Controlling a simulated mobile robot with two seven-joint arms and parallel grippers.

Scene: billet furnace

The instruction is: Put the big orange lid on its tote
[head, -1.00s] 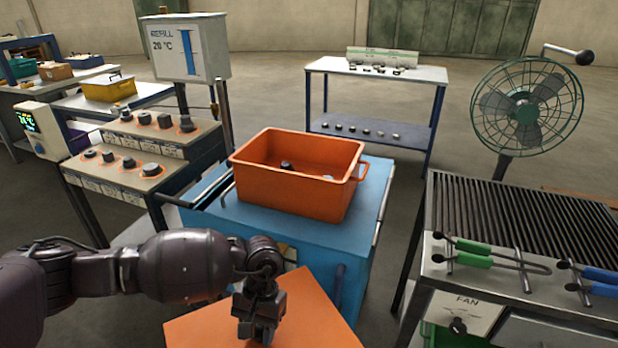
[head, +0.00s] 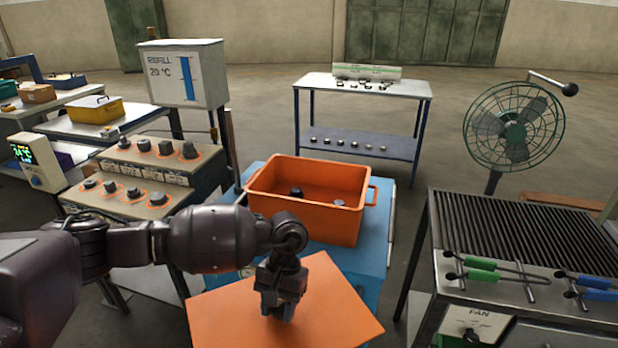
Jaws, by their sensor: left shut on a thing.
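The orange tote (head: 305,213) stands open on a blue cart, with a few small dark and grey pieces visible inside. The big orange lid (head: 335,312) is a flat panel in front of the tote, nearer to me and apart from its rim in the picture. My left gripper (head: 279,308) is shut on the lid near its middle; the hand hides the grip itself. My left arm crosses in front of the cart and covers the tote's lower left part. My right gripper is not in view.
The blue cart (head: 372,262) carries the tote. A stepped rack with dark knobs (head: 150,175) stands close on the left. A grill table (head: 520,235) with green- and blue-handled tongs and a fan (head: 515,125) stand on the right.

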